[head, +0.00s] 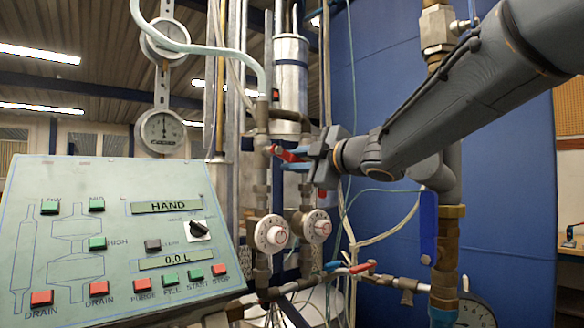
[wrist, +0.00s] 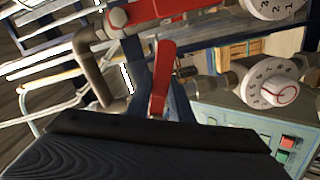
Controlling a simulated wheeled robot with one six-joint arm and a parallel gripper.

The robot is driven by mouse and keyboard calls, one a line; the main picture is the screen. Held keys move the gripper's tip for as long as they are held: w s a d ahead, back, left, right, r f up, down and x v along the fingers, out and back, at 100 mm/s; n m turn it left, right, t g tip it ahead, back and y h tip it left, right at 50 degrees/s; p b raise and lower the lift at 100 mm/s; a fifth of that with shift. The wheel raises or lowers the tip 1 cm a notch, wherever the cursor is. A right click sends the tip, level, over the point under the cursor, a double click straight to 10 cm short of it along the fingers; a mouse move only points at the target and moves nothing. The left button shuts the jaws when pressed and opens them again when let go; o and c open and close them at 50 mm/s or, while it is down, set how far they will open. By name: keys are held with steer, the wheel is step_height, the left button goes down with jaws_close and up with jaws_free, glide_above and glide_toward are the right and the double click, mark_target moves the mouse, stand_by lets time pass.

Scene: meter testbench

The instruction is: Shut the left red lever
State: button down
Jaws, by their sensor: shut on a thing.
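The left red lever (head: 285,153) sits on the left vertical pipe, above the left white dial, in the head view. In the wrist view the same lever (wrist: 162,75) stands between my dark blue fingers. My gripper (head: 298,157) reaches in from the right and is shut on this lever, with its fingers on either side of it. The lever's outer part shows beyond the fingers, and the rest is partly hidden by them. A second red lever (wrist: 170,12) crosses the top of the wrist view; my gripper seems to hide it in the head view.
Two white dials (head: 271,234) (head: 316,226) sit on the pipes below the lever. A sloped control panel (head: 110,240) stands at left. Lower down are a small red handle (head: 361,267) and a large blue handle (head: 428,228). Thin hoses hang behind.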

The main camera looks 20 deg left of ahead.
steer(key=shift+r+n, duration=0.2)
steer(key=shift+n, duration=0.2)
steer(key=c, duration=1.6)
jaws_free()
steer(key=shift+w, duration=0.1)
steer(key=shift+d, duration=0.1)
steer(key=b+v, duration=0.1)
steer(key=v, duration=0.6)
steer(key=shift+s+d, duration=0.2)
steer(key=shift+d, duration=0.1)
